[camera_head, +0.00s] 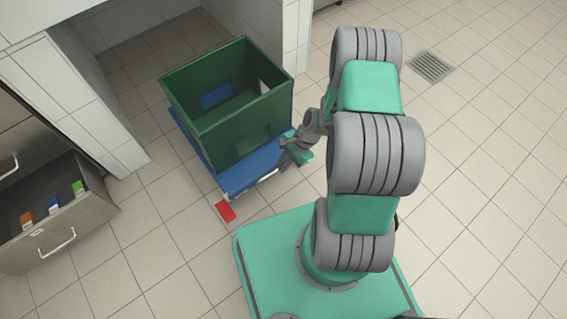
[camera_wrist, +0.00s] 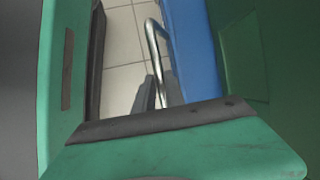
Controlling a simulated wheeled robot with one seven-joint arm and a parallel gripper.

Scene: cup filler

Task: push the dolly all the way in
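The blue dolly (camera_head: 246,178) stands on the floor at the mouth of a tiled alcove, carrying a dark green crate (camera_head: 222,143). It sits at an angle, its near end outside the alcove. A thin metal handle (camera_head: 267,177) is on its near edge. My gripper (camera_head: 297,149) is at the dolly's near right corner, close to the handle and crate. In the wrist view, its green fingers with dark pads stand apart, and the metal handle (camera_wrist: 153,35) shows beyond them beside the blue dolly edge (camera_wrist: 191,50). Whether they touch is unclear.
White tiled walls (camera_head: 98,95) and (camera_head: 290,40) flank the alcove. An open drawer (camera_head: 60,225) with small coloured items juts out at left. A red marker (camera_head: 226,211) lies on the floor before the dolly. A floor drain (camera_head: 431,66) is at upper right; the right floor is clear.

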